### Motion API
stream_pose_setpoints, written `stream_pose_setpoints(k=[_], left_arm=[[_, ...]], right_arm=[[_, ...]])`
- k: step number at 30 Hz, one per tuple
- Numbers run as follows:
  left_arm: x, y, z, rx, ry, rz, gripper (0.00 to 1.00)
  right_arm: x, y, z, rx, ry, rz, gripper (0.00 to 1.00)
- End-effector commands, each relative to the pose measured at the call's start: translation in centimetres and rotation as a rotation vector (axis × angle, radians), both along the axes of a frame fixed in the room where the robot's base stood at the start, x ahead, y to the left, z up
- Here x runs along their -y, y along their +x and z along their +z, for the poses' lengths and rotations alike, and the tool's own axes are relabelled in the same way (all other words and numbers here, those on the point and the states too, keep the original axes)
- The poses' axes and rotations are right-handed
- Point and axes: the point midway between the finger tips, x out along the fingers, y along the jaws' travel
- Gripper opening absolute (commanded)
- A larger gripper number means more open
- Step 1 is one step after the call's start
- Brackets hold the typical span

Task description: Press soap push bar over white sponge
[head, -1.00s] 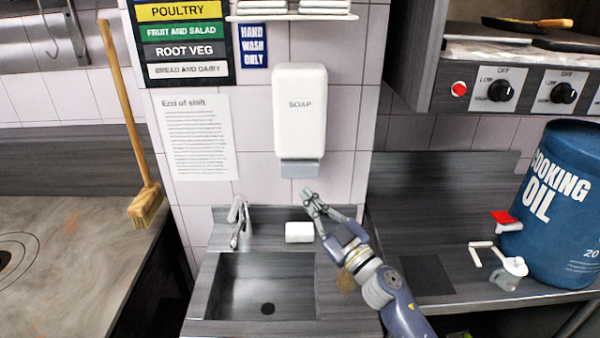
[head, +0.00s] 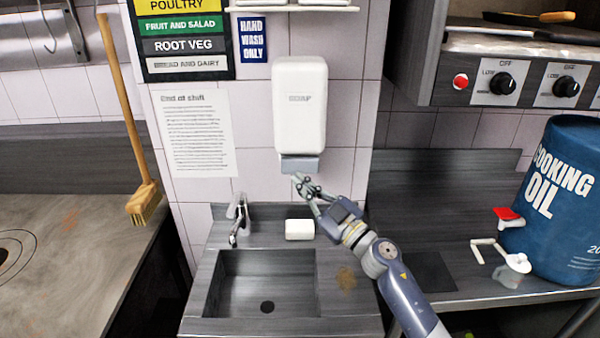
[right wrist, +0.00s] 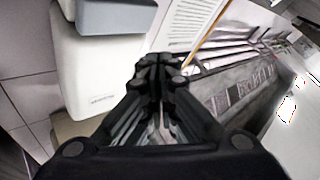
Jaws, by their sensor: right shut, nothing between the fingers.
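The white soap dispenser (head: 300,105) is fixed to the tiled wall. Its grey push bar (head: 299,164) sits at its lower end. The white sponge (head: 299,229) lies on the sink's back ledge, below the dispenser. My right gripper (head: 299,180) is shut and empty, just below the push bar and above the sponge. In the head view its fingertips appear very close to the bar; I cannot tell whether they touch. In the right wrist view the shut fingers (right wrist: 160,65) are in front, with the dispenser (right wrist: 100,70) to their left. My left gripper is not in view.
The sink basin (head: 265,285) and tap (head: 238,217) are below and to the left. A blue cooking oil drum (head: 560,205) with a red-handled tap stands on the right counter.

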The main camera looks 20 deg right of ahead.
Motion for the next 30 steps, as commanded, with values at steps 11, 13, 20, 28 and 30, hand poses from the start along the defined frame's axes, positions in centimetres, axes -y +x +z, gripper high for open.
stream_pose_setpoints(k=[11,13,20,28,30], left_arm=[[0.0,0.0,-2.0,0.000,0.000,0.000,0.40],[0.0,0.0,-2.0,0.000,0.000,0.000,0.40],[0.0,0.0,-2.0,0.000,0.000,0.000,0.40],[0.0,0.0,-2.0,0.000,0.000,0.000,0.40],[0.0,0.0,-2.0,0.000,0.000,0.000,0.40]], right_arm=[[1.1,4.1,-0.1,0.000,-0.001,0.001,0.00],[1.2,4.4,-0.1,-0.001,-0.001,0.000,0.00],[1.3,4.6,0.0,-0.001,-0.001,0.000,0.00],[1.3,4.5,0.0,-0.001,-0.001,0.000,0.00],[1.3,4.5,0.0,-0.001,-0.001,0.000,0.00]])
